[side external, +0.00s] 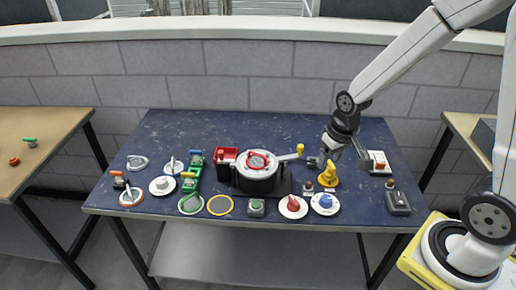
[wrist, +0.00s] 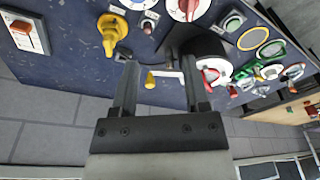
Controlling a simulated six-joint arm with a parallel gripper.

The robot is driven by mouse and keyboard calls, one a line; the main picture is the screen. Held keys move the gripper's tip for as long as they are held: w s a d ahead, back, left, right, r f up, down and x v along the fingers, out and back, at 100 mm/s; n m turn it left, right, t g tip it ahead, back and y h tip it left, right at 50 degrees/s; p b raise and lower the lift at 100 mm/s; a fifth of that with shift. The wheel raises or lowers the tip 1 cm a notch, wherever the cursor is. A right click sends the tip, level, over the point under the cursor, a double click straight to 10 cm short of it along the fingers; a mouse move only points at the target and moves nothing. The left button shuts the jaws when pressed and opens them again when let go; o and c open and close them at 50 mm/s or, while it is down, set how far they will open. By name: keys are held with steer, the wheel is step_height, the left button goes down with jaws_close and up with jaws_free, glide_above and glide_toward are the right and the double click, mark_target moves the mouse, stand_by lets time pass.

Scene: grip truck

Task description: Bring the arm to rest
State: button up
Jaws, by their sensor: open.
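My gripper (side external: 340,157) hangs above the right part of the blue table (side external: 225,130), near a yellow knob (side external: 328,179). In the wrist view my gripper (wrist: 160,68) has its two fingers wide apart. Nothing is held between them. A yellow handle tip (wrist: 150,80) shows in the gap, apart from both fingers. The yellow knob also shows in the wrist view (wrist: 110,36), to the left of the left finger.
Red (side external: 292,205) and blue (side external: 325,203) dials line the front. Several knobs and green valves fill the left. The table's back strip is clear.

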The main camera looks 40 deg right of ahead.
steer(key=s+a+r+n, duration=0.1)
steer(key=s+a+n, duration=0.1)
steer(key=s+a, duration=0.2)
steer(key=shift+s+r+t, duration=0.25)
steer(key=shift+s+t, duration=0.15)
steer(key=shift+s, duration=0.05)
steer(key=shift+a, duration=0.1)
stand_by(0.9)
